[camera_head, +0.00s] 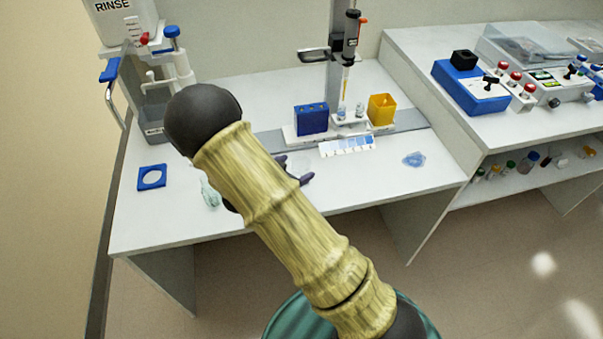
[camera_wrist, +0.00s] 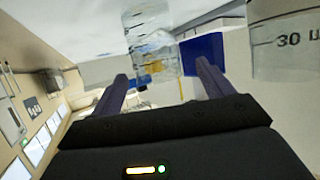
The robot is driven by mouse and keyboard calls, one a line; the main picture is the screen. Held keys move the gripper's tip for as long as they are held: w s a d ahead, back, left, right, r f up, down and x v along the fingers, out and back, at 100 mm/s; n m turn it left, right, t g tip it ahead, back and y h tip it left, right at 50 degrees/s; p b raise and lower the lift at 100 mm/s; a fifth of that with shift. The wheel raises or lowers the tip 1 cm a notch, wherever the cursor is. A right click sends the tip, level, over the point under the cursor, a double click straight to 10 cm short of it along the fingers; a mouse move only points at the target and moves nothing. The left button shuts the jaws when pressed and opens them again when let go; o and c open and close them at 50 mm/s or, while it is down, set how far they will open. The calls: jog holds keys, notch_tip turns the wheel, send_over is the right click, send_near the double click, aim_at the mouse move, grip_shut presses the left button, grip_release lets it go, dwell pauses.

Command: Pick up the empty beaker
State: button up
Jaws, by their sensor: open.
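My gripper (camera_wrist: 162,72) is open, its two dark purple fingers apart. In the wrist view a clear, see-through vessel (camera_wrist: 150,35) shows between and beyond the fingertips; I cannot tell whether they touch it or how far off it is. A larger clear vessel marked "30" (camera_wrist: 285,45), cut off by the frame, stands to the right, outside the fingers. I cannot tell for sure which of them is the empty beaker. In the head view my gripper (camera_head: 293,170) shows partly behind my arm, over the bench, and no beaker can be made out beside it.
The bench (camera_head: 360,187) holds a blue rack (camera_head: 311,119), a yellow container (camera_head: 382,109), a pipette stand (camera_head: 342,50) and a white-blue strip (camera_head: 346,146). A blue holed square (camera_head: 152,177) and a crumpled blue item (camera_head: 414,160) lie on it. The bench's front right is clear.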

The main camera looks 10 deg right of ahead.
aim_at(307, 163)
jog(key=x, duration=0.5)
jog(key=shift+s+d+f, duration=0.1)
jog(key=shift+d, duration=0.05)
jog(key=c, duration=1)
jog(key=shift+c, duration=0.2)
notch_tip(307, 163, up, 10)
jog(key=p, duration=0.1)
dwell(0.4)
